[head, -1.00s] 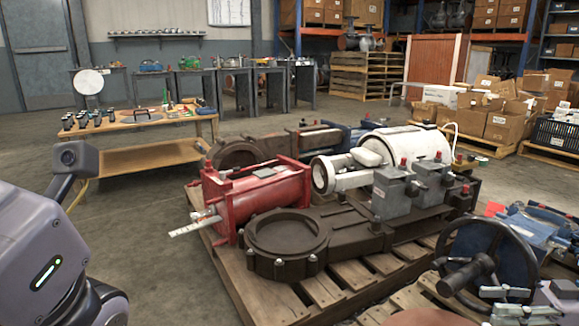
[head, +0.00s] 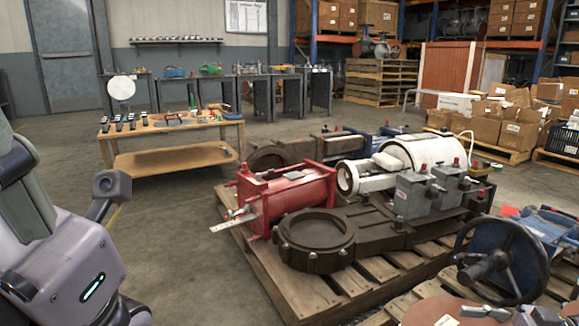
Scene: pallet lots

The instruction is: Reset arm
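My arm shows at the lower left of the head view as grey links with a small green light. No gripper fingers show in this view, so neither my left nor my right gripper can be seen. The task names no object other than the arm.
A wooden pallet (head: 277,284) ahead bears a red cylinder frame (head: 288,192), a dark cast valve body (head: 318,258) and a white cylinder (head: 412,156). A wooden workbench (head: 168,163) stands behind. Floor left of the pallet is clear.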

